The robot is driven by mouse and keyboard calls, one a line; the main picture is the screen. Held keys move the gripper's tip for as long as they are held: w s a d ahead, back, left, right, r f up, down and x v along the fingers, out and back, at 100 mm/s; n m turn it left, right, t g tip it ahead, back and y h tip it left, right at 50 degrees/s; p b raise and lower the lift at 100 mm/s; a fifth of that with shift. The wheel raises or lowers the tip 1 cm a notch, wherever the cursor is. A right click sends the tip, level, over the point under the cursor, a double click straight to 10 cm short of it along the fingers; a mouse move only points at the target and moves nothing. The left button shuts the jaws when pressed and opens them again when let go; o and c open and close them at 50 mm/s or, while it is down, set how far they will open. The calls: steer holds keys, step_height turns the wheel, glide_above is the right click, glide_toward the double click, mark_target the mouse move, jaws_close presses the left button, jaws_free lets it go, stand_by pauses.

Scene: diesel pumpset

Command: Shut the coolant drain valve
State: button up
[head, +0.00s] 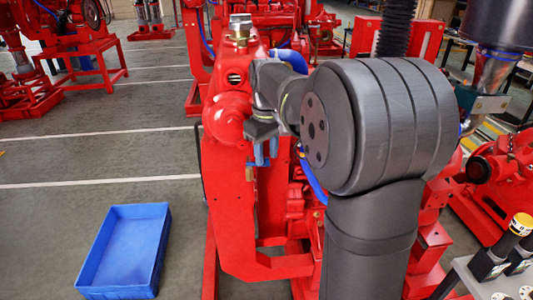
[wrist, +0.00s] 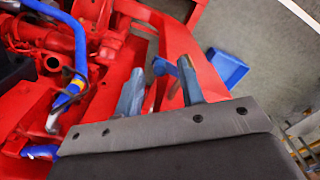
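My gripper (wrist: 161,76) shows its two blue-grey fingers spread apart in the wrist view, with a gap between them. A small blue piece (wrist: 163,67), perhaps the drain valve's lever, shows between the fingertips, close to the right finger. I cannot tell whether they touch. In the head view my gripper (head: 264,152) points down beside the upper part of the red pumpset frame (head: 238,215). The valve body is not clearly visible there; my gripper and arm cover much of that area.
A blue tray (head: 127,250) lies on the floor at the left; it also shows in the wrist view (wrist: 228,67). Blue hoses (wrist: 72,85) run by the red engine parts. A grey stand with a yellow-capped item (head: 521,224) is at the right.

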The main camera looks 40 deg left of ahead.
steer(key=shift+f, duration=0.25)
jaws_close()
steer(key=shift+w+a+n, duration=0.25)
steer(key=shift+w+n, duration=0.05)
steer(key=shift+n, duration=0.6)
jaws_free()
steer(key=shift+r, duration=0.15)
